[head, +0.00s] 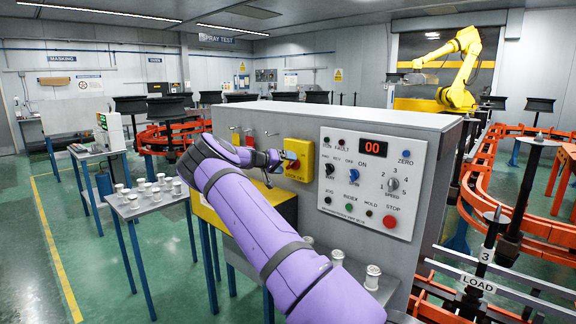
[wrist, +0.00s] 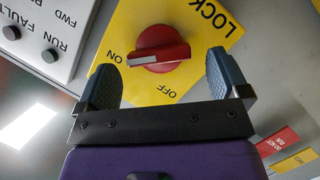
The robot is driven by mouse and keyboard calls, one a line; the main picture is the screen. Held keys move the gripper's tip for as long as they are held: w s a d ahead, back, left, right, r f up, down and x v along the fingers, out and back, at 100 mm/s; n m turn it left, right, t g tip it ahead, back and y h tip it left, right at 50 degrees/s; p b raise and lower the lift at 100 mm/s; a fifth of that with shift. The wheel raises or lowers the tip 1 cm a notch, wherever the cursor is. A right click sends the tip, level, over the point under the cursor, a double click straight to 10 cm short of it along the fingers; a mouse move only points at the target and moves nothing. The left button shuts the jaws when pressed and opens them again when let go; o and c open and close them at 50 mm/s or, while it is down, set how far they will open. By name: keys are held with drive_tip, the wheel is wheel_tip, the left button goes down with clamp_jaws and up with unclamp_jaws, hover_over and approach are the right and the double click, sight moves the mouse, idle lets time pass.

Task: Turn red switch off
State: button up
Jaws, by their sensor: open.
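The red switch (wrist: 160,48) is a round rotary knob on a yellow plate (wrist: 205,25) in the wrist view. Its bar, with a pale end, points left toward the ON label; the OFF label is at the lower right of the knob. My gripper (wrist: 163,66) is open, with one dark finger to each side of the knob. Gaps show between the fingers and the knob, and no contact is visible. In the head view, my gripper (head: 284,157) is in front of the yellow plate (head: 299,174) and largely hides the switch.
A control panel (head: 366,182) with knobs, buttons and a red display is on the same grey cabinet, right of the yellow plate. A table (head: 150,207) with several white parts stands left of my arm.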

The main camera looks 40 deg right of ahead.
drive_tip(key=shift+x, duration=0.95)
drive_tip(key=c, duration=0.9)
drive_tip(key=shift+c, duration=0.2)
